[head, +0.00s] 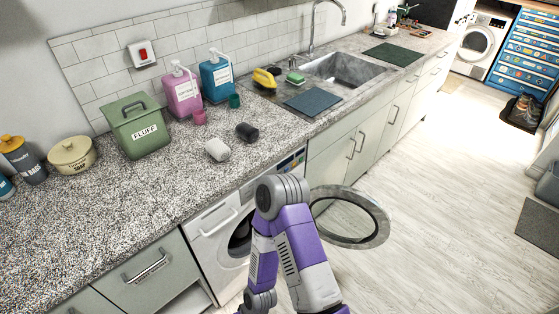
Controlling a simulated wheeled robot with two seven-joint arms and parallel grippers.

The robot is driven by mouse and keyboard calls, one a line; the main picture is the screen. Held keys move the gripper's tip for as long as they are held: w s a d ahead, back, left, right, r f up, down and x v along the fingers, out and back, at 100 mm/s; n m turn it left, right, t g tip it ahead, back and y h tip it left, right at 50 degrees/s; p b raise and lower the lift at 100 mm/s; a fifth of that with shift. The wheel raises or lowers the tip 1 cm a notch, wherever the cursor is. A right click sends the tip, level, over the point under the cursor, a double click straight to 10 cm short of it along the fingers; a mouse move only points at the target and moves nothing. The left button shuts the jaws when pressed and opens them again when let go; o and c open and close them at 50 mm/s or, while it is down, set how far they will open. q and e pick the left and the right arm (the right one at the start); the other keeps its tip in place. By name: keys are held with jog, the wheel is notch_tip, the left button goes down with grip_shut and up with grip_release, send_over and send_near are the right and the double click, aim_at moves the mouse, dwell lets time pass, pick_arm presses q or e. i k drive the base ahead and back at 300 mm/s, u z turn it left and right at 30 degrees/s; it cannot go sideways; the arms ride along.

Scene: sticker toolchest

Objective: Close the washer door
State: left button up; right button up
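The white washer (208,238) stands under the granite counter, with its drawer handle and part of its dark round drum opening showing. Its round door (384,222), a grey ring with clear glass, stands open, swung out to the right over the floor. A purple and grey arm of mine crosses in front of the washer and hides much of its front and the door's hinge side. Neither gripper shows in the head view. I cannot see anything touching the door on its visible outer rim.
The counter (60,215) holds a green FLUFF bin (138,130), pump bottles and cups. Cabinets (330,150) run right of the washer under the sink (345,68). Another front-loading machine (480,42) and a blue tool chest (525,50) stand far back. The floor right of the door is clear.

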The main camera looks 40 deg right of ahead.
aim_at(382, 221)
jog(key=k, duration=1.65)
jog(key=z, duration=2.15)
jog(key=i, duration=4.3)
jog(key=u, duration=3.8)
